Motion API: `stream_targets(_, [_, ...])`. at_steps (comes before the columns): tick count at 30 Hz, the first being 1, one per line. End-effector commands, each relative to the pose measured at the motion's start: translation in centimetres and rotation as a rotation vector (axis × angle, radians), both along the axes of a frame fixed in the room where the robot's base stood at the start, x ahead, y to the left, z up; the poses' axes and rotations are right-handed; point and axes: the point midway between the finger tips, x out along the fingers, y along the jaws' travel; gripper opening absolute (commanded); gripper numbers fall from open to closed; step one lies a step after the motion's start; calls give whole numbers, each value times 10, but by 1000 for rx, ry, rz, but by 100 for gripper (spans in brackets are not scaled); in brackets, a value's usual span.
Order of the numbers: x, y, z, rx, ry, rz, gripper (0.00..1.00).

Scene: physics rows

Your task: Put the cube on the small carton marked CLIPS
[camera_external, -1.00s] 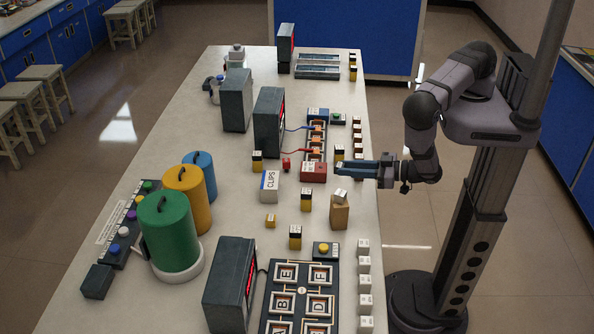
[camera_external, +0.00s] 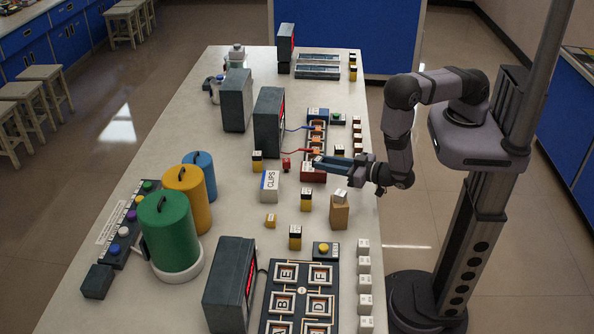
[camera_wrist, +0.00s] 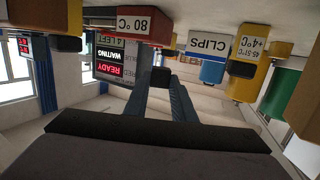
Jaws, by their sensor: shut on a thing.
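My gripper (camera_external: 320,160) is above the right half of the table, beside the red box with a white label (camera_external: 313,172). In the wrist view my gripper (camera_wrist: 160,88) is shut on a small black cube (camera_wrist: 160,76) at its fingertips. The cube cannot be made out in the external view. The small white carton marked CLIPS (camera_external: 270,186), with a blue band, stands on the table left of my gripper, apart from it. It also shows in the wrist view (camera_wrist: 208,50), upside down. Its top looks bare in the external view.
A tan block (camera_external: 339,213) and yellow-and-black blocks (camera_external: 306,200) stand nearer the camera. A small red block (camera_external: 286,163) lies between the carton and the dark display box (camera_external: 269,122). Coloured canisters (camera_external: 183,195) stand at the left. Bare table surrounds the carton's left side.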

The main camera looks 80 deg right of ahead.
Motion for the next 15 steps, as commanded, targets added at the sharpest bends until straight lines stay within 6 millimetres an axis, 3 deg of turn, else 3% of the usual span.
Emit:
stream_targets(5, [29,-12,10,6,-10,-71,0])
stream_targets(15, [71,-39,53,5,-11,-149,0])
